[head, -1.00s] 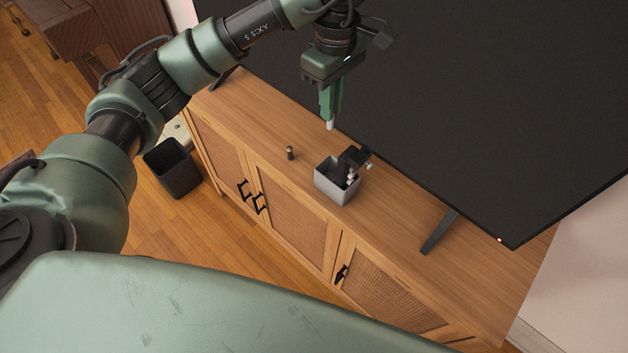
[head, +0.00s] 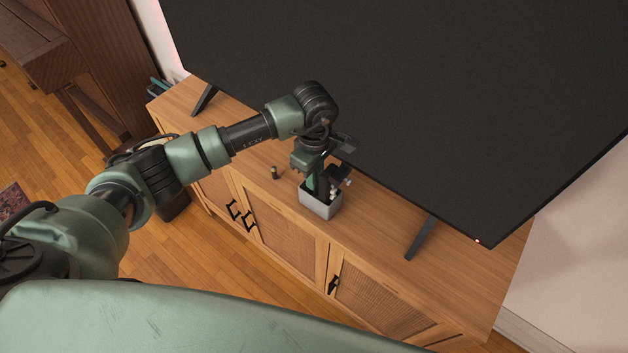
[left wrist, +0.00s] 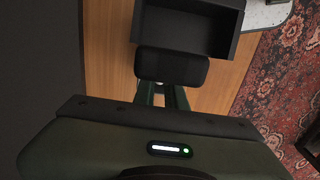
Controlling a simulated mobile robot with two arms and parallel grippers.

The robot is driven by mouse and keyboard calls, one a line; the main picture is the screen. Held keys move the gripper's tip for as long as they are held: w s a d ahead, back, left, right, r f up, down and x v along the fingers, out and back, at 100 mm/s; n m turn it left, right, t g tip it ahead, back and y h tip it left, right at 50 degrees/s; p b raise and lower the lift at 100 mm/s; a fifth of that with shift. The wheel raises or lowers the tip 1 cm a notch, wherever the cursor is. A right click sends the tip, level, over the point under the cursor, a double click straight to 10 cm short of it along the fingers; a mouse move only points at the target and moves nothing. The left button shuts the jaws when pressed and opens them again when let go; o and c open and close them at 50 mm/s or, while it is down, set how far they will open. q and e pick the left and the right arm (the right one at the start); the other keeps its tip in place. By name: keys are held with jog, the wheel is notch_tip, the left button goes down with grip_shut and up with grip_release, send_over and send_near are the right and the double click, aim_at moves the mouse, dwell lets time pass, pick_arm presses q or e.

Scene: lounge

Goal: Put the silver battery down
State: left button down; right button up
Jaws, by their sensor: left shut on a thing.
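My left gripper (head: 315,188) points down at the small grey square box (head: 319,208) on the wooden cabinet. Its green fingers are shut, and their tips are at or inside the box's opening. The silver battery is hidden there by the fingers and the box wall. I cannot tell whether it touches the box floor. In the left wrist view the green fingers (left wrist: 163,97) show only in part, behind a dark block, and no battery can be made out. My right gripper is not in view.
A dark object with small pale parts (head: 338,184) stands in the box, close beside the fingers. A small dark cylinder (head: 274,172) stands on the cabinet top (head: 375,222) to the left. The large black television (head: 420,110) and its foot (head: 420,238) are close behind and right.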

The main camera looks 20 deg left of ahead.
aim_at(314, 192)
pick_arm(q)
notch_tip(314, 192, down, 3)
jog(key=shift+a, duration=0.1)
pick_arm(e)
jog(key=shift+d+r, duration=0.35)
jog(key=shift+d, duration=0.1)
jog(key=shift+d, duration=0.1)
pick_arm(q)
jog(key=shift+f, duration=0.2)
jog(key=c, duration=1.7)
grip_release()
jog(key=shift+c, duration=0.2)
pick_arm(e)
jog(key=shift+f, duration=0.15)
pick_arm(q)
jog(key=shift+r, duration=0.15)
